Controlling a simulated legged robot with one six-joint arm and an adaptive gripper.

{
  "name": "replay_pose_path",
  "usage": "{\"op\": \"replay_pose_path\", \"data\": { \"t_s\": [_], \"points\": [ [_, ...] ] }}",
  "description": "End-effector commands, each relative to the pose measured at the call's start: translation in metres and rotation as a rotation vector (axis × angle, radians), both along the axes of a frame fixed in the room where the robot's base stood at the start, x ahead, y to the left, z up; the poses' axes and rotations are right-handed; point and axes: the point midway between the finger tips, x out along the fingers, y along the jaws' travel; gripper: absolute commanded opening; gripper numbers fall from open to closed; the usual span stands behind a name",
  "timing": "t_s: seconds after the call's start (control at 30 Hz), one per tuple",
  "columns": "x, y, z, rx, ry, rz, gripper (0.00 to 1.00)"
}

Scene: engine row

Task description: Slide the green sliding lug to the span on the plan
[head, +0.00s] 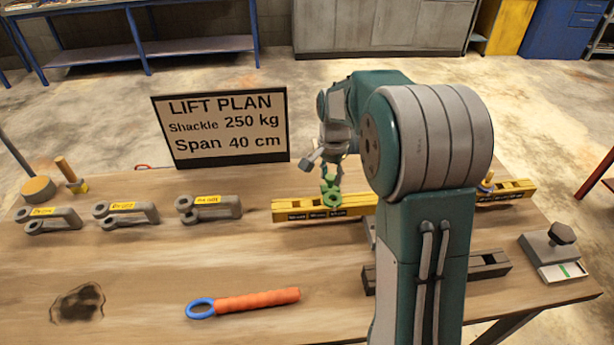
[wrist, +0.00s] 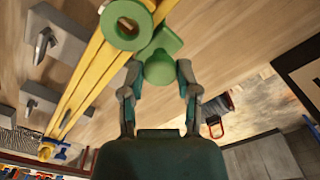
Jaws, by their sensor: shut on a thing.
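The green sliding lug (head: 332,196) sits on the left part of the yellow beam (head: 362,205). In the wrist view its ring (wrist: 124,26) lies over the beam (wrist: 84,80), and its green knob (wrist: 160,70) is between my fingers. My gripper (head: 328,168) is shut on the lug from above, also seen in the wrist view (wrist: 158,75). The plan board (head: 220,127) reads "Shackle 250 kg" and "Span 40 cm". Black labels on the beam's front are too small to read. My arm hides the beam's middle in the head view.
Several grey shackles (head: 210,207) with yellow tags lie left of the beam. An orange-handled tool with a blue ring (head: 257,301) lies in front. A dark grey rail (head: 489,265) and a grey block with a knob (head: 552,250) are at right. The front left table is mostly clear.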

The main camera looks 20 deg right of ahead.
Motion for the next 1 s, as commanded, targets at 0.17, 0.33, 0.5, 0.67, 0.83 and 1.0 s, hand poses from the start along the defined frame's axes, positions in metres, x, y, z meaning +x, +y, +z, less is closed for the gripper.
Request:
{"op": "replay_pose_path", "data": {
  "t_s": [0.17, 0.33, 0.5, 0.67, 0.83, 1.0],
  "points": [
    [-0.002, -0.011, -0.001, 0.000, -0.001, 0.000, 0.00],
    [-0.002, -0.010, -0.001, 0.000, -0.001, 0.001, 0.00],
    [-0.002, -0.010, -0.001, 0.000, 0.000, 0.001, 0.76],
    [-0.002, -0.010, -0.001, 0.001, -0.001, 0.001, 0.76],
    [-0.002, -0.010, 0.000, 0.001, -0.001, 0.001, 0.76],
    [-0.002, -0.010, 0.011, -0.001, -0.003, 0.001, 0.76]
  ]
}}
